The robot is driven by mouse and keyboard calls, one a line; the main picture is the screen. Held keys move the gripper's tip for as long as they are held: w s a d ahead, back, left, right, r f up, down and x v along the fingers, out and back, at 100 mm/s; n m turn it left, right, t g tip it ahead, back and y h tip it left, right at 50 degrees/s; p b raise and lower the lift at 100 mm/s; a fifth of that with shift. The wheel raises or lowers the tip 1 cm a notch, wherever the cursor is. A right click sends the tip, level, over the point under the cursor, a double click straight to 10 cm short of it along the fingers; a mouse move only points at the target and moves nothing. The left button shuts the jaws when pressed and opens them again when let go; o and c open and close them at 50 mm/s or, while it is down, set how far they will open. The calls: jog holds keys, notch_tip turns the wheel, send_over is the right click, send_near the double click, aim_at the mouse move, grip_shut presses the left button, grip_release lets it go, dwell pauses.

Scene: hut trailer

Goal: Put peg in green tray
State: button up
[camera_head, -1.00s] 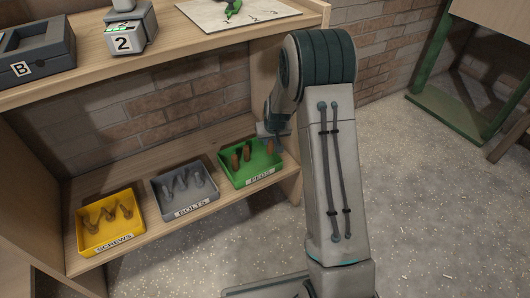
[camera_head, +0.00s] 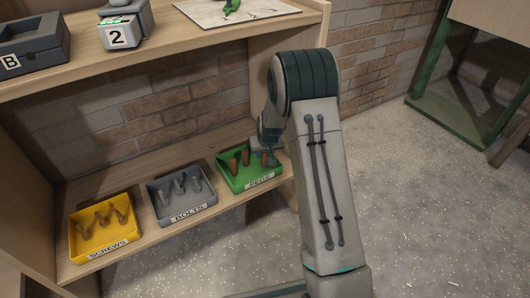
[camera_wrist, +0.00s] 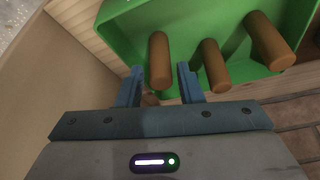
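The green tray (camera_head: 222,172), labelled PEGS, sits at the right end of the lower shelf. Three brown pegs stand in it, tilted, including one at the left (camera_head: 233,165) and one at the right (camera_head: 264,158). My gripper (camera_head: 264,158) reaches down over the tray's right side. In the wrist view, my gripper (camera_wrist: 160,76) is open, with a peg (camera_wrist: 159,58) between its fingertips and a gap on each side. The other pegs (camera_wrist: 215,70) stand to the right, inside the green tray (camera_wrist: 125,40). A small brown shape between the fingers is unclear.
A grey tray (camera_head: 155,199) labelled BOLTS and a yellow tray (camera_head: 77,240) labelled SCREWS stand left of the green tray. The upper shelf (camera_head: 150,62) hangs above. A shelf side wall stands close to my gripper.

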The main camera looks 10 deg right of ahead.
jog(key=shift+o, duration=0.2)
jog(key=shift+r, duration=0.1)
jog(key=shift+r, duration=0.35)
jog(key=s+a+r+g+p, duration=0.2)
jog(key=s+r+p, duration=0.3)
jog(key=s+r, duration=1.6)
jog(key=s, duration=0.6)
jog(key=s+r+g, duration=0.1)
jog(key=s+r, duration=0.2)
jog(key=s, duration=0.5)
jog(key=shift+s, duration=0.2)
